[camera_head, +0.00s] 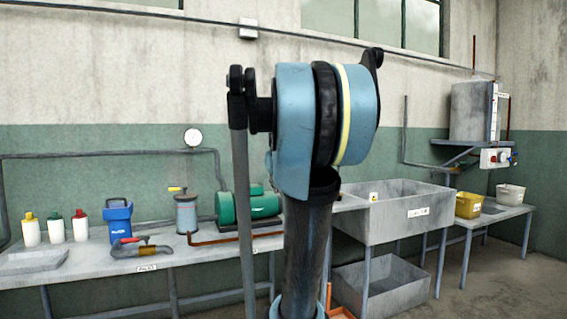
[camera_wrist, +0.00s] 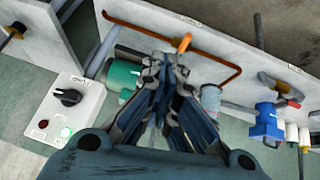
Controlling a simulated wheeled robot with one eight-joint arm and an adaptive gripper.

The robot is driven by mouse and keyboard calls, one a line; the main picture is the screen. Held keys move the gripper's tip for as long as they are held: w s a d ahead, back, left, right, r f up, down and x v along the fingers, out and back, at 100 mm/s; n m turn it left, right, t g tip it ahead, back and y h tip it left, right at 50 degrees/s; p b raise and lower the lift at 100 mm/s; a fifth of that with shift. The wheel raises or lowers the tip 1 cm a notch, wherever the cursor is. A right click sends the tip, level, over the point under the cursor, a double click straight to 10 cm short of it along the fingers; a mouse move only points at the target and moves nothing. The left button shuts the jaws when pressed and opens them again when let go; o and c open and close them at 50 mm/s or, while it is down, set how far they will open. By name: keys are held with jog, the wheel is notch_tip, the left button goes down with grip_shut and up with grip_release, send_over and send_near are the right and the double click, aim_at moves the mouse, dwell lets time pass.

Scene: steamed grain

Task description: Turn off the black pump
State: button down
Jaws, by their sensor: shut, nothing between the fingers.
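A green pump (camera_head: 248,206) lies on the bench in the head view, partly behind my arm. It also shows in the wrist view (camera_wrist: 121,75), partly behind my gripper. I cannot make out a black pump in either view. A white control box (camera_wrist: 88,92) with a black rotary knob (camera_wrist: 69,97), a red light and a lit green light is at the left of the wrist view. My gripper (camera_wrist: 166,62) is shut and empty, over the bench area to the right of the box and apart from it. My gripper is hidden in the head view.
A copper pipe (camera_wrist: 196,59) with an orange handle (camera_wrist: 184,42) runs close by my gripper. A blue container (camera_head: 117,221), several bottles and a metal cylinder (camera_head: 187,214) stand on the bench. A stone sink (camera_head: 395,225) and another control box (camera_head: 495,158) are right.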

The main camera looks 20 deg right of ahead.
jog(key=s+a+f+m+g, duration=0.1)
jog(key=s+a+f, duration=0.3)
jog(key=s+f, duration=1)
jog(key=s+a+f+g, duration=0.3)
jog(key=s+a+f, duration=0.1)
jog(key=s+f, duration=1.1)
jog(key=shift+s+a+f+m+g+y, duration=0.2)
jog(key=shift+s+a+m+g+y, duration=0.15)
jog(key=shift+s, duration=0.3)
jog(key=shift+d, duration=0.1)
